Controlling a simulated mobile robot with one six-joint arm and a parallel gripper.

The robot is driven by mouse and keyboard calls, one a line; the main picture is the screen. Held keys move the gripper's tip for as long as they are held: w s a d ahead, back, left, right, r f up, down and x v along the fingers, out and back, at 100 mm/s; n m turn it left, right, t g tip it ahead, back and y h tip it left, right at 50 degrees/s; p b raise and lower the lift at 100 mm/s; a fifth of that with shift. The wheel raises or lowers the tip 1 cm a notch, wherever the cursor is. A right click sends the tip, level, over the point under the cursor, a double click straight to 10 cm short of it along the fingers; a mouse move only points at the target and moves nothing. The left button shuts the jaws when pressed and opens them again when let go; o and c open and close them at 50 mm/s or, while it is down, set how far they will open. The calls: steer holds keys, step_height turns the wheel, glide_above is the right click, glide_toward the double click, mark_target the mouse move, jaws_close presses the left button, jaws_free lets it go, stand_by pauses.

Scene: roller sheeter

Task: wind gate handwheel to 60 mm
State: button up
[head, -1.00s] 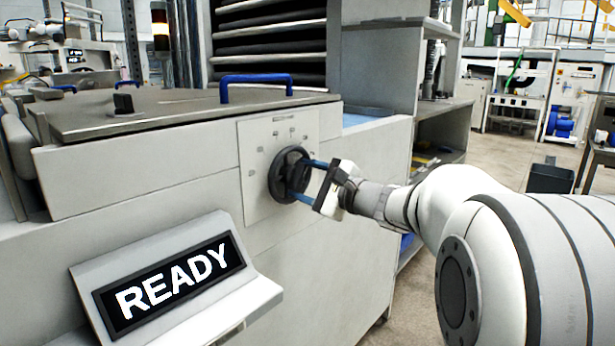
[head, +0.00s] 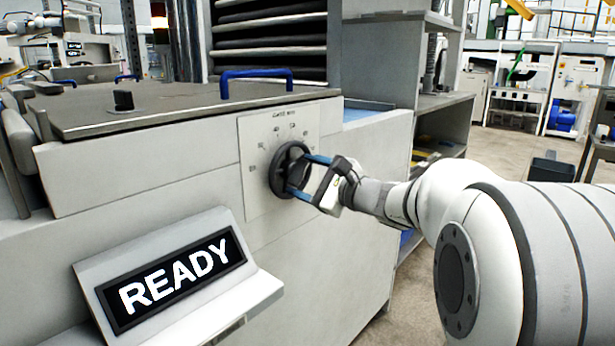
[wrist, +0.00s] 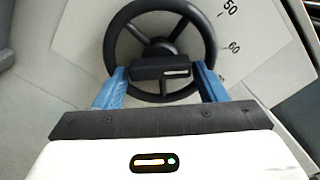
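The gate handwheel (head: 287,171) is a black spoked wheel on a pale dial plate (head: 256,197) on the machine's front. In the wrist view the handwheel (wrist: 160,15) fills the upper middle, and 50 and 60 can be read on the scale (wrist: 237,48) to its right. My gripper (head: 306,174) reaches it from the right. Its two blue fingers, seen in the wrist view (wrist: 160,80), lie at opposite sides of the rim and appear closed on it. A dark block with a light slit (wrist: 165,72) shows between the fingers. I cannot make out a pointer reading.
A tilted display (head: 180,278) below the wheel reads READY. A blue handle (head: 256,75) and a black knob (head: 123,101) sit on the machine's top cover. Grey shelving (head: 440,115) stands behind my arm. Open floor lies to the right.

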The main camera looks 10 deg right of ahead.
steer(key=shift+o, duration=1.2)
steer(key=shift+d, duration=0.1)
steer(key=p+v, duration=0.1)
steer(key=v, duration=0.6)
steer(key=shift+s+d, duration=0.2)
steer(key=shift+s, duration=0.1)
